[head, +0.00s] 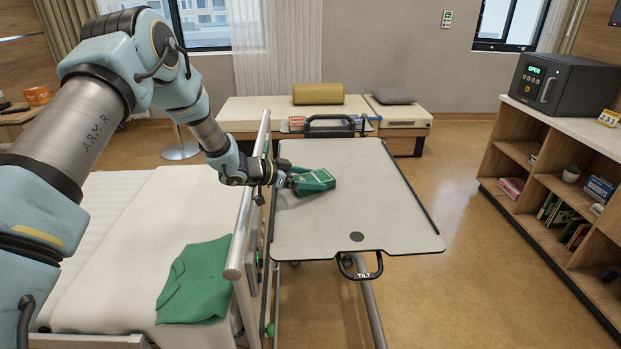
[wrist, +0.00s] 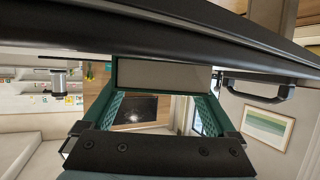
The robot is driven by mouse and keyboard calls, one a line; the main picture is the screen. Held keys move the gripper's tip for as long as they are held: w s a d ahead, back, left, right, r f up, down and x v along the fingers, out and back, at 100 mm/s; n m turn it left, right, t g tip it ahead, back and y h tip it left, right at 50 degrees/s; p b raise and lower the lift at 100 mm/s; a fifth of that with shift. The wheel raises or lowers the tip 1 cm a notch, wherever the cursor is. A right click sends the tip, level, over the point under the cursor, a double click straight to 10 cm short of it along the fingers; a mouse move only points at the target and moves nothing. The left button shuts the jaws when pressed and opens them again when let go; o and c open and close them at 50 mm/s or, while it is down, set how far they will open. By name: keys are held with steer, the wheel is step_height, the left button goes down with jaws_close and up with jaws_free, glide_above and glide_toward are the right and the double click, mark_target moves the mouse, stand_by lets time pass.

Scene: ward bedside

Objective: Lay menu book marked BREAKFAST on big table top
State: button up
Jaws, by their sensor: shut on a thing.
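A green, book-like item (head: 315,181) with small pale print is at the end of my gripper (head: 291,181). I take it to be the menu book; its lettering is too small to read. My gripper is shut on its near-left end. The big table top (head: 365,215) is a pale grey overbed panel with dark side rails. The book is over its left part, close to the surface; I cannot tell whether it touches. In the wrist view, dark green parts (wrist: 100,115) frame the middle, and I cannot clearly make out the book there.
The bed (head: 110,240) with its rail stands left of the table, with a green cloth (head: 195,283) on it. A black handle marked TILT (head: 362,266) is at the table's near edge. A shelf unit (head: 560,195) with a black safe (head: 563,82) stands right. Most of the table top is clear.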

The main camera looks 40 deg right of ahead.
steer(key=o, duration=1.2)
steer(key=shift+f, duration=0.15)
